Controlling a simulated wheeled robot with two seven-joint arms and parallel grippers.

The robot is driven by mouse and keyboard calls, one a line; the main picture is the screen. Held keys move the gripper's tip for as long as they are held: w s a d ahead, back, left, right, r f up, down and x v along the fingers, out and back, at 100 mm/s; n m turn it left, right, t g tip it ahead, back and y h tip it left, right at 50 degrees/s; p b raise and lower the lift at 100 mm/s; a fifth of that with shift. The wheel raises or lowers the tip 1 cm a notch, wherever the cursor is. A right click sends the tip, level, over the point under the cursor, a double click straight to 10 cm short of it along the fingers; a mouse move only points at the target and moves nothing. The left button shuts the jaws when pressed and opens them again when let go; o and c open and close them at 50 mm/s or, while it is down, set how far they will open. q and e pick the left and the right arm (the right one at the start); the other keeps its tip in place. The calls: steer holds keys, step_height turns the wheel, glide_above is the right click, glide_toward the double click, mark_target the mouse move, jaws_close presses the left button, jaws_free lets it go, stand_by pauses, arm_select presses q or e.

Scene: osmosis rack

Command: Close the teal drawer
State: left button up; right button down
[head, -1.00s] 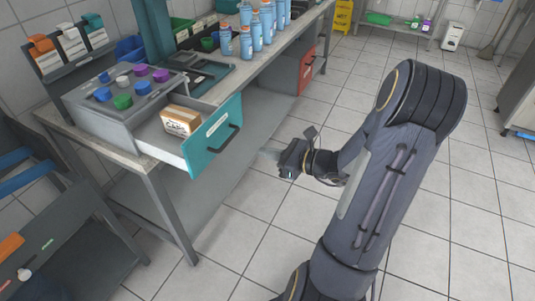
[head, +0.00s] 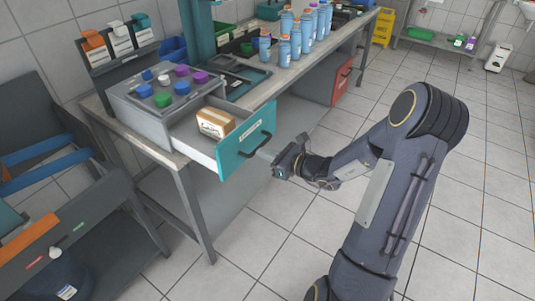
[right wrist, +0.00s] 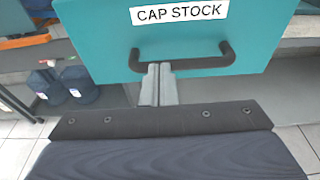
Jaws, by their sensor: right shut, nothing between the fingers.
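The teal drawer (head: 247,141) stands pulled out from the grey cabinet (head: 150,112) on the workbench. A cardboard box (head: 215,123) lies inside it. Its front carries a "CAP STOCK" label and a dark bar handle (head: 257,146); in the right wrist view the teal front (right wrist: 105,45) fills the upper middle, with the handle (right wrist: 185,65) below the label. My right gripper (head: 268,155) is in front of the drawer, close to the handle. Its shut, empty fingers (right wrist: 158,80) point at the handle from below; I cannot tell whether they touch it. My left gripper is not in view.
Colored caps sit on the cabinet top (head: 130,90). Several blue bottles (head: 284,50) stand on the bench behind the drawer. A red drawer front (head: 342,80) is farther along under the bench. A dark cart with blue bars (head: 45,165) stands at the left. The tiled floor (head: 290,240) is clear.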

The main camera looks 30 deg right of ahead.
steer(key=b, duration=0.5)
glide_toward(215, 141)
steer(key=w+r, duration=0.1)
steer(key=w+a+r, duration=0.1)
steer(key=w+r, duration=0.1)
steer(key=shift+w+a, duration=0.1)
steer(key=shift+w, duration=0.05)
steer(key=x, duration=0.2)
steer(key=b+x, duration=0.1)
steer(key=x, duration=0.1)
steer(key=r+x, duration=0.1)
steer(key=x, duration=0.1)
steer(key=shift+w+r+b, duration=0.1)
steer(key=shift+w+b, duration=0.15)
steer(key=shift+b, duration=0.1)
steer(key=shift+w+a, duration=0.1)
steer(key=shift+w, duration=0.1)
steer(key=shift+r, duration=0.25)
steer(key=shift+w+a+r, duration=0.1)
steer(key=shift+r, duration=0.05)
